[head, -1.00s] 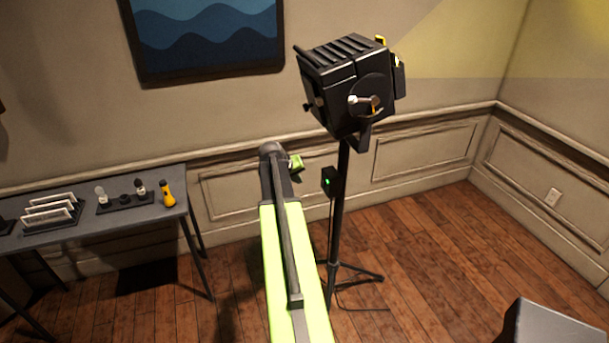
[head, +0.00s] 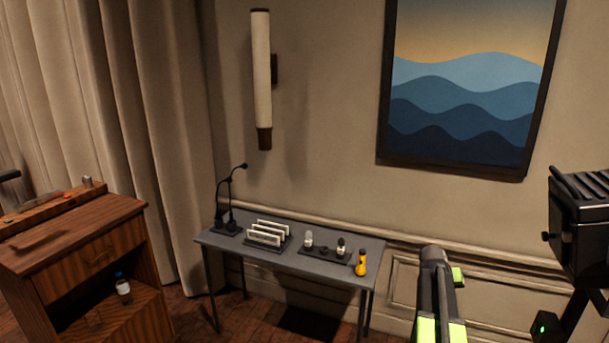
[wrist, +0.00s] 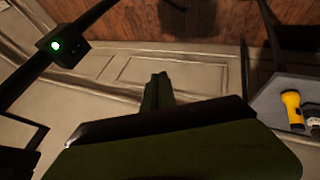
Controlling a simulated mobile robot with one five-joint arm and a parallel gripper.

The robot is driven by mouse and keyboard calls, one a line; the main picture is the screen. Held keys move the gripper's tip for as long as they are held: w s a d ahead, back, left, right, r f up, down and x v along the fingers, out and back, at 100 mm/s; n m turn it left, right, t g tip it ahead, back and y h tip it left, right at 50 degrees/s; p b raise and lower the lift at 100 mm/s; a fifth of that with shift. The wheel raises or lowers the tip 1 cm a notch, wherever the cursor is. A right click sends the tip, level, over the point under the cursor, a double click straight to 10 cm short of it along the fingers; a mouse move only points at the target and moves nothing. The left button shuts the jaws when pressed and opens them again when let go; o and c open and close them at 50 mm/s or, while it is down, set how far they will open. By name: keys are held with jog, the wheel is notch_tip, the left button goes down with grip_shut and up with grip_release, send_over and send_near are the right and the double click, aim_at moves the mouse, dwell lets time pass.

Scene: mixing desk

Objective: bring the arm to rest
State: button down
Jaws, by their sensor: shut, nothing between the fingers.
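My arm (head: 437,295) shows at the lower right of the head view, green and dark grey, reaching forward toward the wall right of the grey table. The fingers cannot be made out in the head view. In the wrist view my gripper (wrist: 158,92) points at the panelled wall, its narrow fingers close together with nothing between them. It touches nothing that I can see.
A black stage light (head: 582,225) on a stand is close on the right. The grey table (head: 345,275) holds a yellow flashlight (head: 361,263), a rack (head: 269,235) and small items. A wooden cabinet (head: 75,245) stands left. The flashlight also shows in the wrist view (wrist: 291,107).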

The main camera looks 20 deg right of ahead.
jog(key=w+a+f+n+t+y, duration=0.1)
jog(key=w+a, duration=0.2)
jog(key=a, duration=0.7)
jog(key=w+a+n+y, duration=0.1)
jog(key=w+a+n, duration=0.1)
jog(key=a, duration=0.8)
jog(key=w+a+f+n+t+y, duration=0.1)
jog(key=w+a, duration=0.2)
jog(key=a, duration=0.7)
jog(key=s+a+f+n+g+y, duration=0.1)
jog(key=s+a+y, duration=0.1)
jog(key=s+a, duration=0.4)
jog(key=s+a+f+n+g+y, duration=0.1)
jog(key=s+a, duration=0.5)
jog(key=a, duration=0.9)
jog(key=shift+s+f+g+y, duration=0.25)
jog(key=shift+g+y, duration=0.25)
jog(key=shift+g, duration=0.3)
jog(key=shift+d, duration=0.15)
